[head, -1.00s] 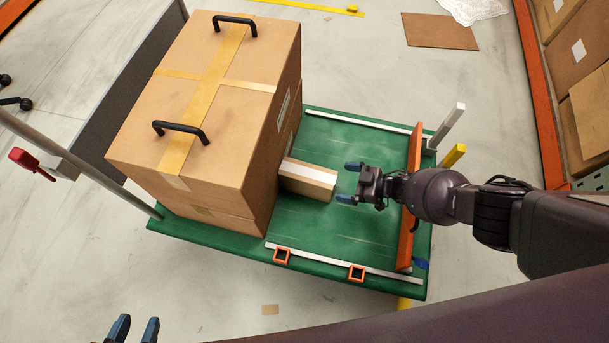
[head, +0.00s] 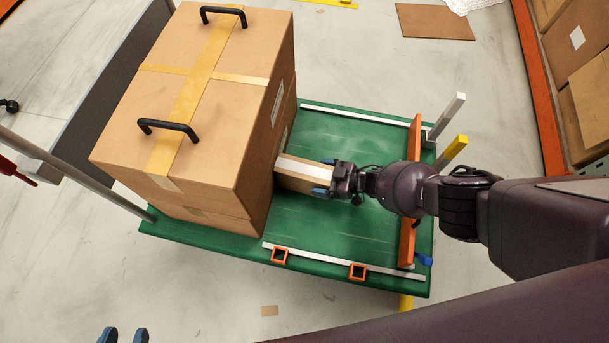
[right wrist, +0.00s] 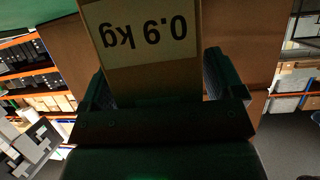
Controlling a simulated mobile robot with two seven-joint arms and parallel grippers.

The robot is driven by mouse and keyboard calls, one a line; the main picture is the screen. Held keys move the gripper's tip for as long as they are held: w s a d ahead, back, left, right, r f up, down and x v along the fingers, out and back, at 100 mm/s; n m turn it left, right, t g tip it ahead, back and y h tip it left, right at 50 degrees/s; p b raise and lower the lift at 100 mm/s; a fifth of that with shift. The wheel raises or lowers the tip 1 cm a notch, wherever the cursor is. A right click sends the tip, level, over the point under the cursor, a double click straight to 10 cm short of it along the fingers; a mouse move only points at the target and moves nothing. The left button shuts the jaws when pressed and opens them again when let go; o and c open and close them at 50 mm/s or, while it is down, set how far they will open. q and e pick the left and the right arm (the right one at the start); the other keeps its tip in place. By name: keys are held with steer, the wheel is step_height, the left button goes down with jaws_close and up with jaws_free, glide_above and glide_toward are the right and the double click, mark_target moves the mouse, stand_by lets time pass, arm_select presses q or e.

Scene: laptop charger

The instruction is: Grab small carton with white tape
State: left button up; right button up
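The small carton with white tape (head: 300,177) lies on the green cart deck, at the right side of the big carton. A white strip runs along its top. My right gripper (head: 324,177) is at the carton's right end, one finger on each side of it. A narrow gap seems to show beside one finger in the right wrist view, so the gripper looks open around the carton. That view shows a white "0.9 kg" label (right wrist: 145,28), upside down, on the carton between the fingers. My left gripper (head: 124,337) is open and empty at the bottom edge of the head view.
The big taped carton (head: 190,110) with black handles fills the deck's left part. The green deck (head: 330,235) is clear in front of the small carton. An orange board (head: 411,170) stands at the deck's right end, under my right arm.

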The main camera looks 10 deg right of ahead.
steer(key=c, duration=1.4)
steer(key=shift+r, duration=0.1)
